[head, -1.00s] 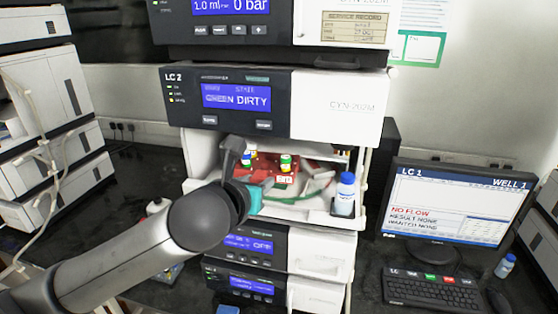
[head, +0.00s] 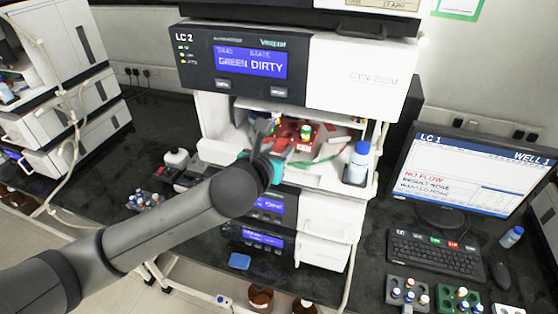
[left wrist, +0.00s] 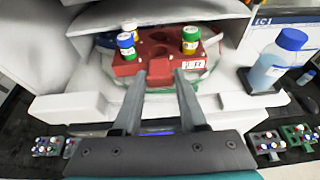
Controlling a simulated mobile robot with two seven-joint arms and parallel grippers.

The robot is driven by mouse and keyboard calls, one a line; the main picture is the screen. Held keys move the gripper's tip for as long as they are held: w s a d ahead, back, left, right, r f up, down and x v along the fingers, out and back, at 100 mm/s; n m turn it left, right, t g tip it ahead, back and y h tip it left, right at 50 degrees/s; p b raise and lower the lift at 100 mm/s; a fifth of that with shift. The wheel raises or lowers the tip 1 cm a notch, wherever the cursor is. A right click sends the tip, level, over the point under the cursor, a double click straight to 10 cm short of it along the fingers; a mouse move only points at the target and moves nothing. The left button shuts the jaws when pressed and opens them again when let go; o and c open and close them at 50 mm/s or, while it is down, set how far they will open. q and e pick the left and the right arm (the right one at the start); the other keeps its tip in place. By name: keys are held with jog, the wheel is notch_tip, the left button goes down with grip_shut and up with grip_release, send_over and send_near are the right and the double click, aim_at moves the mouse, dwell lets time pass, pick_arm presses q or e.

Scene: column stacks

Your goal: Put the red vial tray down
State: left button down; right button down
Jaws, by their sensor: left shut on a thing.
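The red vial tray (left wrist: 160,52) sits inside the open bay of the LC 2 stack, with a white label on its front and several capped vials in it. In the left wrist view its vials include one with a blue cap (left wrist: 125,40) and one with a green cap (left wrist: 190,38). In the head view the tray (head: 308,137) shows partly behind my left gripper (head: 276,135). The gripper also shows in the left wrist view (left wrist: 160,78), its two fingers shut on the tray's front edge. I cannot tell whether the tray's underside touches the bay floor. My right gripper is not in view.
A blue-and-white bottle (head: 358,163) stands in a dark holder at the bay's right front. The LC 2 module (head: 290,65) overhangs the bay. Grey (head: 407,294) and green (head: 460,300) vial trays lie by the keyboard (head: 436,258). A white-capped container (head: 177,160) stands left.

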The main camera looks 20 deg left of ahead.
pick_arm(q)
jog(key=shift+f, duration=1.6)
jog(key=shift+f, duration=0.15)
jog(key=shift+c, duration=2.3)
grip_release()
jog(key=v, duration=1.2)
